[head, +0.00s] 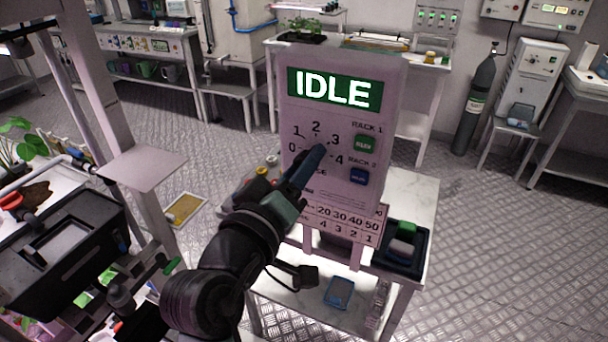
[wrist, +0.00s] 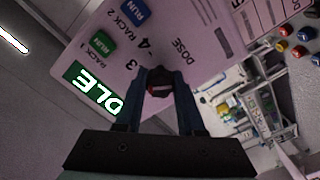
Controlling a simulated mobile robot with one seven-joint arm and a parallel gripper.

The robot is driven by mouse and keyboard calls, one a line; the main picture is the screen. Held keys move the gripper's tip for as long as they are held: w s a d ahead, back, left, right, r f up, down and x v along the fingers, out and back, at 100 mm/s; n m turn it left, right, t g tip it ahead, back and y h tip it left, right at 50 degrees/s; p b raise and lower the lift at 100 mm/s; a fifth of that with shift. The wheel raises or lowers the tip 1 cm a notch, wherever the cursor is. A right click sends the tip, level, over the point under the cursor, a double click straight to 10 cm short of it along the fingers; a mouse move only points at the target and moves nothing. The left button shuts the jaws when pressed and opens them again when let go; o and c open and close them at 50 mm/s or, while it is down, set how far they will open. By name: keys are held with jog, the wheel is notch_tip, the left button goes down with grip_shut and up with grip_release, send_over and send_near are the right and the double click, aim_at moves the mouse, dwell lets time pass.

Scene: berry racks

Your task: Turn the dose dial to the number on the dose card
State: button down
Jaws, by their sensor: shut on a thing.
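The pale control panel (head: 385,90) stands upright in the head view, its green screen (head: 335,88) reading IDLE. Its dose dial (wrist: 158,87) shows in the wrist view as a dark knob with a red part. My gripper (head: 318,154) is shut on the dial, with a finger on either side of it. Around it in the head view are the numbers 0, 1, 2, 3 and 4. The pointer's direction cannot be told. A printed card (head: 372,226) below the panel shows 20 30 40 50 over 4 3 2 1; my arm hides its left part.
A green RACK 1 button (head: 365,144) and a blue RACK 2 button (head: 359,177) sit right of the dial. A dark tray (head: 424,262) with green and pale blocks lies on the white table (head: 418,190). Small coloured caps (head: 262,171) stand left of the panel.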

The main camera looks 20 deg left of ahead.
jog(key=shift+f+m+b, duration=0.15)
jog(key=shift+m+b, duration=0.85)
jog(key=shift+m, duration=0.7)
jog(key=c, duration=0.5)
grip_release()
jog(key=shift+s, duration=0.1)
jog(key=s, duration=0.4)
jog(key=s+b, duration=0.1)
jog(key=s, duration=0.3)
jog(key=s+b, duration=0.1)
jog(key=s, duration=0.3)
jog(key=shift+s+a, duration=0.25)
jog(key=shift+s, duration=0.15)
